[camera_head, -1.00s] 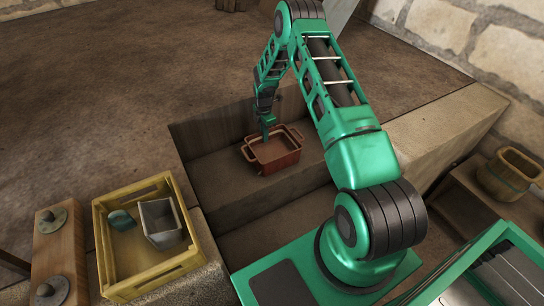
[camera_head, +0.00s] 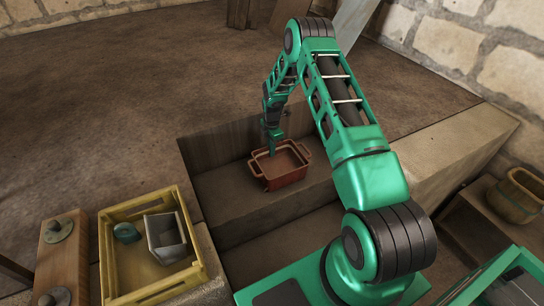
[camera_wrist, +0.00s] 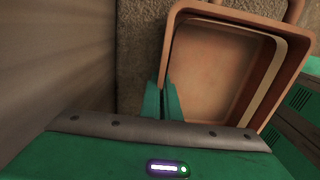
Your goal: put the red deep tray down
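The red deep tray (camera_head: 283,172) is an open reddish-brown box with side handles, upright over the stone step (camera_head: 230,195) in the sunken recess. In the head view I cannot tell whether its underside touches the step. My gripper (camera_head: 271,147) reaches down to the tray's far left wall. In the wrist view, the narrow green fingers of my gripper (camera_wrist: 160,98) are close together with the tray's wall between them. The tray (camera_wrist: 210,70) looks empty inside. The fingertips are partly hidden by the wall.
A yellow crate (camera_head: 107,258) at the lower left holds a grey container (camera_head: 167,237) and a teal piece (camera_head: 126,232). A wooden board with knobs (camera_head: 62,255) lies beside it. A brown bucket (camera_head: 517,195) stands at the right. The recess's dark back wall (camera_head: 217,148) rises close behind the tray.

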